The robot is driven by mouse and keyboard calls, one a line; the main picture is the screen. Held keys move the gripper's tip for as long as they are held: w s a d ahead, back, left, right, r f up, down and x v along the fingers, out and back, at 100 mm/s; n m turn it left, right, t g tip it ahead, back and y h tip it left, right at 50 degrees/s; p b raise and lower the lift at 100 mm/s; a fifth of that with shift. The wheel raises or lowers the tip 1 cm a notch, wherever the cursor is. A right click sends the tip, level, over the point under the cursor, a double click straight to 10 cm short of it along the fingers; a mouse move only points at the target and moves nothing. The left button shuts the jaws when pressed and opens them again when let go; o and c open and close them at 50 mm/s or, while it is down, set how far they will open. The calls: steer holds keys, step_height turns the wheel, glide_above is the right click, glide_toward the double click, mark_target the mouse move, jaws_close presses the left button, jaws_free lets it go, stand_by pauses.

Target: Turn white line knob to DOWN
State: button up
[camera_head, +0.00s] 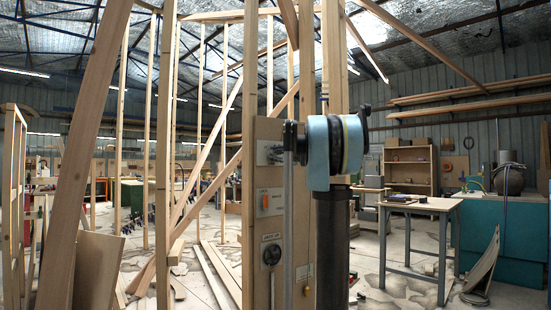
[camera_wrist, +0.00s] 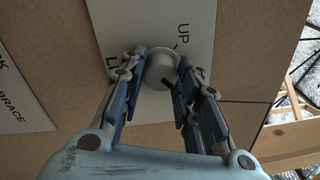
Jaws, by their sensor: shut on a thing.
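A round pale grey-white knob (camera_wrist: 158,72) sits on a light label plate (camera_wrist: 160,20) in the wrist view. The plate reads "UP" beside the knob, and another word, mostly covered, begins with "L". My gripper (camera_wrist: 160,64) has its two blue-grey fingers on either side of the knob and is shut on it. A small dark mark shows on the knob's lower side, but I cannot tell its exact setting. In the head view my arm covers part of the wooden panel (camera_head: 265,225), and my fingers and this knob are not clearly visible.
A second plate (camera_wrist: 15,95) reading "BRACE" lies left in the wrist view. In the head view the panel also carries an orange switch (camera_head: 265,202) and a dark dial (camera_head: 271,254). Timber posts stand left. A work table (camera_head: 425,205) stands right, with floor around it.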

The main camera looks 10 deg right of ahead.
steer(key=shift+f+m, duration=0.15)
steer(key=shift+m, duration=0.25)
steer(key=o, duration=1.1)
steer(key=shift+w, duration=0.1)
steer(key=v, duration=1.2)
